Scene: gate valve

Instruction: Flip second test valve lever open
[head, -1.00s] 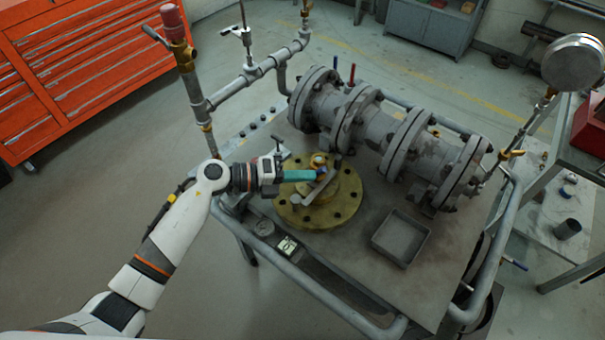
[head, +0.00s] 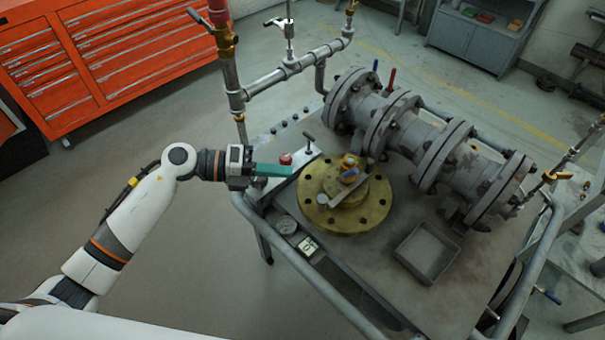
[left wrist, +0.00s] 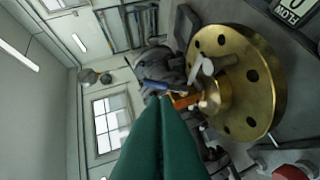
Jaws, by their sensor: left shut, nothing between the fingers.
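A round brass flange (head: 377,208) lies on the cart top with a small brass valve (head: 349,162) at its centre. Which lever is the second test valve's, I cannot tell.
A flanged grey pipe body (head: 425,140) lies behind, with upright blue (head: 375,65) and red (head: 391,77) levers. An empty grey tray (head: 427,253) sits right of the flange. A vertical pipe (head: 231,80) stands at left. A cart rail (head: 320,280) runs along the front.

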